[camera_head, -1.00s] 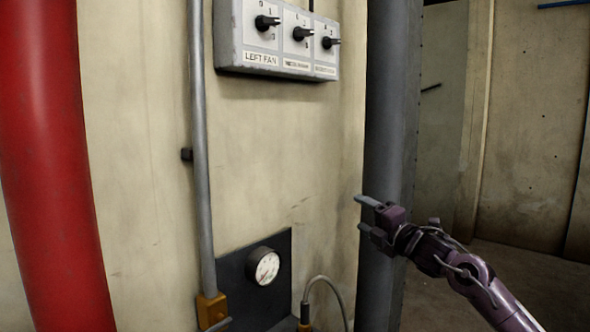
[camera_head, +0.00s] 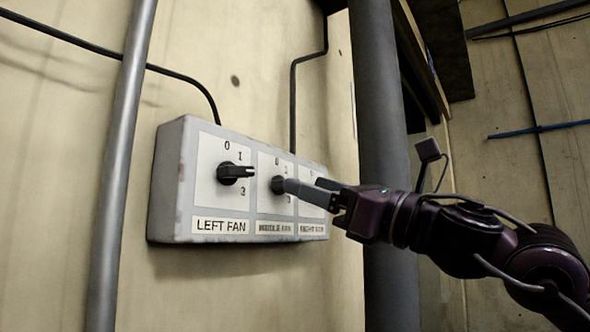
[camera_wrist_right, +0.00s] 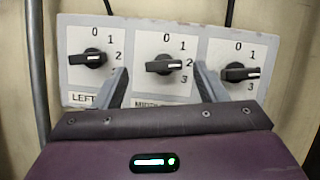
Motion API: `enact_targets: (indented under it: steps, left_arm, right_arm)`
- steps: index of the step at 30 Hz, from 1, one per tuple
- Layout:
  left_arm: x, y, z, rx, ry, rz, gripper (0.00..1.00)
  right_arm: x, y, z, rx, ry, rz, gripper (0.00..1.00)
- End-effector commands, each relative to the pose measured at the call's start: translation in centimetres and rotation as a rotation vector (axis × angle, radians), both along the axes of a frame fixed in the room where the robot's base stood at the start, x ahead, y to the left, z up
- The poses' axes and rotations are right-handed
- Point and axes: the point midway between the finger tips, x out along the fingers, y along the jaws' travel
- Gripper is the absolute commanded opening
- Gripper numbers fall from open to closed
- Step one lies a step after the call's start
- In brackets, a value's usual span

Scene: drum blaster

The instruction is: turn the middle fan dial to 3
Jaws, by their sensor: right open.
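The grey fan control box (camera_head: 168,185) hangs on the wall with three black dials. The middle fan dial (camera_head: 278,185) also shows in the right wrist view (camera_wrist_right: 163,66), its white mark pointing right, near the 2. My right gripper (camera_head: 300,188) is open in front of it. In the right wrist view its two fingers stand apart, one left and one right of the middle dial. I cannot tell whether they touch it. In the head view the fingers partly cover the middle and right panels. My left gripper is not in view.
The left fan dial (camera_head: 234,173) and right fan dial (camera_wrist_right: 240,73) sit close on either side. A grey pipe (camera_head: 122,170) runs left of the box, and a thick dark post (camera_head: 385,110) stands to its right. Black cables run above the box.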

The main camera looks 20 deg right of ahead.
Motion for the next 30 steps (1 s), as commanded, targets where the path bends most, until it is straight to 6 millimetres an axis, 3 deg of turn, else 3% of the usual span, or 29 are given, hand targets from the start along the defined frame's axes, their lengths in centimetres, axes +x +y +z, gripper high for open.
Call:
enact_targets:
  steps: [1,6,13,18,28,30]
  left_arm:
    - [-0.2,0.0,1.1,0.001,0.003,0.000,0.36]
    - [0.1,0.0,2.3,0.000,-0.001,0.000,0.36]
    - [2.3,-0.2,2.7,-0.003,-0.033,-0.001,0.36]
    - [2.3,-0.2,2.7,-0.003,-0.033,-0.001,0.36]
    - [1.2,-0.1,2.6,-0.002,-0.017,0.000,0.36]
    - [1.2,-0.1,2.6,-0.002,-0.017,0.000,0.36]
  right_arm:
    - [0.7,0.6,0.8,0.000,0.003,0.001,0.65]
    - [2.1,1.9,1.5,0.002,0.002,0.002,0.65]
    - [2.8,2.3,1.5,0.003,0.002,-0.002,0.65]
    - [2.8,2.3,1.4,0.003,0.002,-0.002,0.64]
    - [2.8,2.3,1.4,0.003,0.002,-0.002,0.21]
    - [2.8,2.3,1.4,0.003,0.002,-0.002,0.21]
